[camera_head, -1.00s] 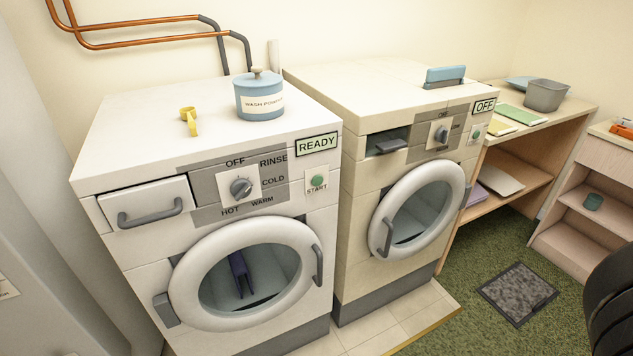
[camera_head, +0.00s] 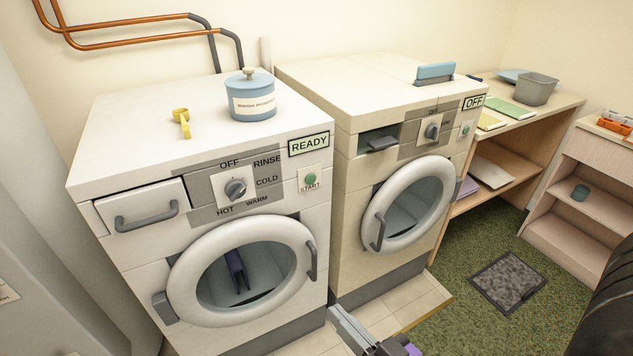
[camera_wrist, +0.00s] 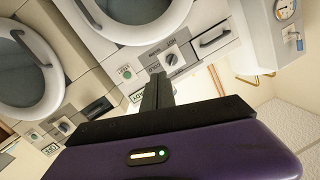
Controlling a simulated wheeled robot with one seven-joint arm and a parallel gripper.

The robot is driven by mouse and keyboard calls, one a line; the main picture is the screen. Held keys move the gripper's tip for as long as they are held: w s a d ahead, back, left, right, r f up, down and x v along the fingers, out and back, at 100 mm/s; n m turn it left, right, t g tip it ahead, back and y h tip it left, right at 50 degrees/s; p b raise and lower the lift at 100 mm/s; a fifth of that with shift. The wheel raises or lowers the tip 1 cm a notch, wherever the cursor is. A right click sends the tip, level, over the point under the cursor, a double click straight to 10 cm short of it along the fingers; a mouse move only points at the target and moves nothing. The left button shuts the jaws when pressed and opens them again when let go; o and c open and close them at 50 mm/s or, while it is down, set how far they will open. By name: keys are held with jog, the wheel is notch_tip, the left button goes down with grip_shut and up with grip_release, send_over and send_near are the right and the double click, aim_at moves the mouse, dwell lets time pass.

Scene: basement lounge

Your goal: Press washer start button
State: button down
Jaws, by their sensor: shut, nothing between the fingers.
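The washer (camera_head: 130,262) stands at the left in the head view, white, with its round door shut and its display (camera_head: 309,145) reading READY. Its green start button (camera_head: 310,179) sits on a pale plate marked START, right of the dial (camera_head: 235,188). In the wrist view the washer is upside down, and the start button (camera_wrist: 126,73) shows left of the fingers. My gripper (camera_head: 336,312) is shut and empty at the bottom of the head view, low in front of the machines and apart from the button. Its dark fingers (camera_wrist: 158,78) also show in the wrist view.
A second machine (camera_head: 350,240), its display reading OFF, stands to the right. A blue wash powder tub (camera_head: 252,101) and yellow scoop (camera_head: 181,120) are on the washer. A wooden shelf (camera_head: 545,105) and low cabinet (camera_head: 560,200) stand right.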

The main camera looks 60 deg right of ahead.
aim_at(311, 180)
jog(key=w+d+m+h+p, duration=0.1)
jog(key=w+d+m, duration=0.3)
jog(key=d+m, duration=0.7)
jog(key=w+d+m+h+p, duration=0.1)
jog(key=w+d+m, duration=0.4)
jog(key=d+m, duration=0.6)
jog(key=shift+w+d+m+h+p, duration=0.3)
jog(key=shift+m+p, duration=0.35)
jog(key=shift+m, duration=5.35)
jog(key=shift+d+r, duration=0.1)
jog(key=shift+r, duration=0.05)
jog(key=p+x, duration=0.1)
jog(key=x, duration=1.2)
jog(key=shift+w+d+p, duration=0.25)
jog(key=shift+d+p, duration=0.1)
jog(key=shift+p, duration=0.05)
jog(key=shift+w, duration=0.1)
